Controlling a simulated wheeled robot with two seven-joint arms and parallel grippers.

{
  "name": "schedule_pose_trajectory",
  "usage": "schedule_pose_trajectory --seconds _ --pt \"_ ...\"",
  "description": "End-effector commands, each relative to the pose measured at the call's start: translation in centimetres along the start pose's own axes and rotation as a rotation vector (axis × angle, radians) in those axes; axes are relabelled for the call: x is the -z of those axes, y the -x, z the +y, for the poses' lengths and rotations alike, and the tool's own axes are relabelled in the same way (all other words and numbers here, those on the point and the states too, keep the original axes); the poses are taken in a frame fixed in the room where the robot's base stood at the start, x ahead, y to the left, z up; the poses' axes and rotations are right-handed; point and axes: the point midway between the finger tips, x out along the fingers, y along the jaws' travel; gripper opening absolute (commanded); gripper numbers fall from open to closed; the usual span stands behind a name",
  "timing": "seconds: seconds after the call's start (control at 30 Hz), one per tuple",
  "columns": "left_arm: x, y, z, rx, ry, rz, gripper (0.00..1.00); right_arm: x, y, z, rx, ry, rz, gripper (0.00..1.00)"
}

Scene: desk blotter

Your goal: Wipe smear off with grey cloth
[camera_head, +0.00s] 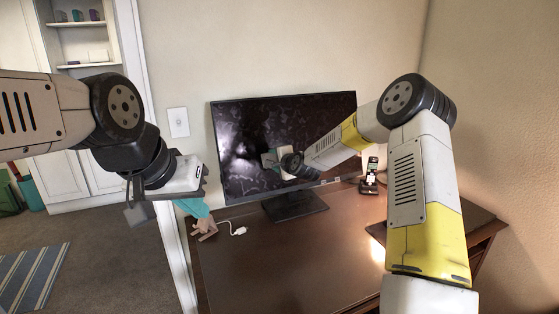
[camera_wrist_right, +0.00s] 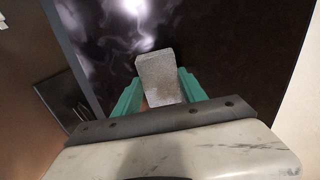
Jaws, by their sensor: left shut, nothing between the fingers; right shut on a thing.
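My right gripper (camera_head: 274,160) is at the middle of the dark monitor screen (camera_head: 325,115). In the right wrist view its green fingers (camera_wrist_right: 160,92) are shut on the grey cloth (camera_wrist_right: 158,72), which looks like a small pale block. The cloth is at the screen; contact is hard to tell. Whitish blotchy smear (camera_wrist_right: 112,55) shows on the screen in the wrist view, and pale patches (camera_head: 240,148) show left of the gripper in the head view; some brightness may be reflection. My left gripper (camera_head: 193,208) is shut and empty, low at the desk's left edge.
The monitor stands on a black base (camera_head: 295,205) on a brown desk (camera_head: 285,262). A phone (camera_head: 371,172) stands to its right. A white cable (camera_head: 236,230) and a small brown object (camera_head: 206,226) lie at the desk's left. The front middle of the desk is clear.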

Motion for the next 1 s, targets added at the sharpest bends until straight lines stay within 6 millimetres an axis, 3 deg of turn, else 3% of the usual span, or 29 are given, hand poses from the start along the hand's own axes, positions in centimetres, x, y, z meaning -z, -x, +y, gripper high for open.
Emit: schedule_pose_trajectory --seconds 0.17,0.6,1.0 --pt "0.0 0.0 0.0 0.000 0.000 0.000 0.00 -0.2 0.0 -0.2 0.000 0.001 0.001 0.17" --pt "0.0 0.0 0.0 0.000 0.000 0.000 0.00 0.1 -0.2 -2.8 0.002 0.001 0.001 0.17" --pt "0.0 0.0 0.0 0.000 0.000 0.000 0.00 3.5 0.0 -2.5 0.001 -0.001 0.003 0.17"
